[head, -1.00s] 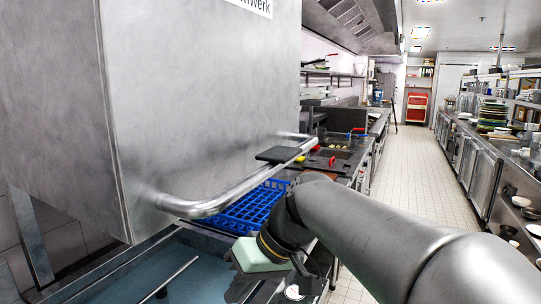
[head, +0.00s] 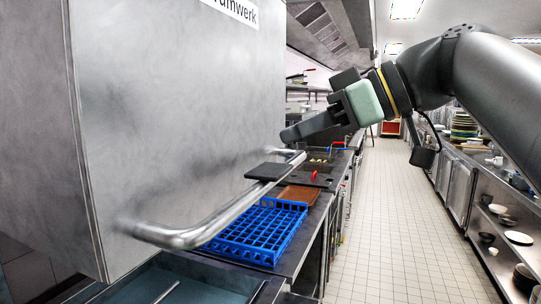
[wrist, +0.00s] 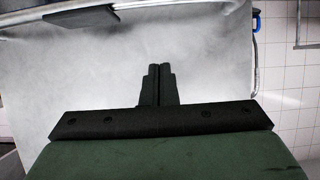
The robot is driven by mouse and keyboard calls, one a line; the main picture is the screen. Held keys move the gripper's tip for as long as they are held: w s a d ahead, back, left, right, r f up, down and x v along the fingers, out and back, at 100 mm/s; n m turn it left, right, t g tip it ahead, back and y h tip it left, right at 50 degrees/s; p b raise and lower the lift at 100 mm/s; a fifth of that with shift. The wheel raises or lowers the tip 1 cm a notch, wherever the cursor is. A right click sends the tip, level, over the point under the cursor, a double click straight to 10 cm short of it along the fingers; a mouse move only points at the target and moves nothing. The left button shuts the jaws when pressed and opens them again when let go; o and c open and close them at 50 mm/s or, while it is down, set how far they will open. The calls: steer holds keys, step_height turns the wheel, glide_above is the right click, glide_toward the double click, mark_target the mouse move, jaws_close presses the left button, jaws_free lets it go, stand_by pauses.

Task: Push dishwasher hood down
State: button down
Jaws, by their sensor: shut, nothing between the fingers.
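The dishwasher hood (head: 180,110) is a large grey metal box on the left of the head view. It stands raised, with its lower edge above the wash basin (head: 205,282). Its tubular handle (head: 235,208) sticks out along the front near the bottom. My gripper (head: 287,134) is shut and empty. In the head view its fingertips point left, a little above the handle's far end, with no clear contact. In the wrist view my closed fingers (wrist: 158,70) show against a pale metal surface. Whether they touch it I cannot tell.
A blue dish rack (head: 262,230) sits on the counter just beyond the basin, with a brown tray (head: 299,196) behind it. The tiled aisle (head: 375,230) is clear. Shelves with dishes (head: 500,215) line the right side.

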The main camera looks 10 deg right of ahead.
mark_target(253, 179)
steer(key=p+x, duration=0.1)
steer(key=x, duration=0.7)
steer(key=shift+w+a+f, duration=0.15)
steer(key=shift+a, duration=0.15)
steer(key=f, duration=0.4)
steer(key=shift+d+f, duration=0.1)
steer(key=shift+d, duration=0.15)
